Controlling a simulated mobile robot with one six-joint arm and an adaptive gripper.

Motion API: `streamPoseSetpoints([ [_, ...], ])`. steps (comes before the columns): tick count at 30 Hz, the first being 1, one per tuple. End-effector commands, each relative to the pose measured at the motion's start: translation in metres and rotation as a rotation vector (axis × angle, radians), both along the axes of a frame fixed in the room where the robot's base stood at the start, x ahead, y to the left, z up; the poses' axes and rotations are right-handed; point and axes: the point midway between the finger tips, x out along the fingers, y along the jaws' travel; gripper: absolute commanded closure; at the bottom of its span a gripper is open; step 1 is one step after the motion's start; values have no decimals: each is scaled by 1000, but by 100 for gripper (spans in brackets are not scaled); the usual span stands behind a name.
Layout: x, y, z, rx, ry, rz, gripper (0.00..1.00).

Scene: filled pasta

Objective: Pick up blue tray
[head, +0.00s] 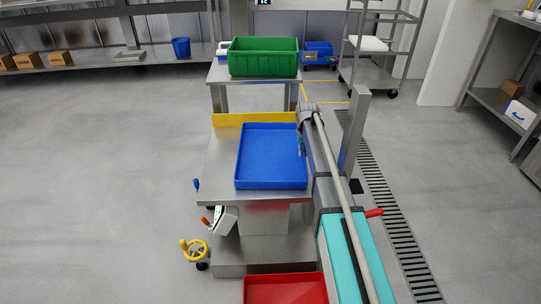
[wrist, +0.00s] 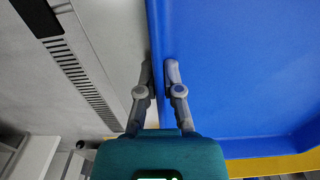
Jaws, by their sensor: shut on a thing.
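The blue tray (head: 270,155) is shallow, rectangular and empty. In the head view it is over the top of the steel stand (head: 217,165); I cannot tell whether its underside touches the stand. My gripper (head: 302,143) is at the tray's right side. In the wrist view my gripper (wrist: 159,75) is shut on the tray's side wall, with one finger on the inside and one on the outside. The blue tray (wrist: 230,70) fills the right half of that view. The outer finger's contact is partly in shadow.
A green bin (head: 263,58) stands on a steel table behind. A yellow strip (head: 250,119) borders the stand's far edge. A red tray (head: 285,290) is at the near bottom. The floor at left is clear.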

Motion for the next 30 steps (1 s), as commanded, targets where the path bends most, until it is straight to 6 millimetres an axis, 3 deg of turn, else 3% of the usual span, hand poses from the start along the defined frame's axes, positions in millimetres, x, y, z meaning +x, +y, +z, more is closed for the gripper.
streamPoseSetpoints([
  [17, 0, 0, 9, 0, 0, 0, 100],
  [27, -1, 1, 38, 1, 0, 1, 100],
  [30, -13, -1, 49, 1, 0, 0, 100],
])
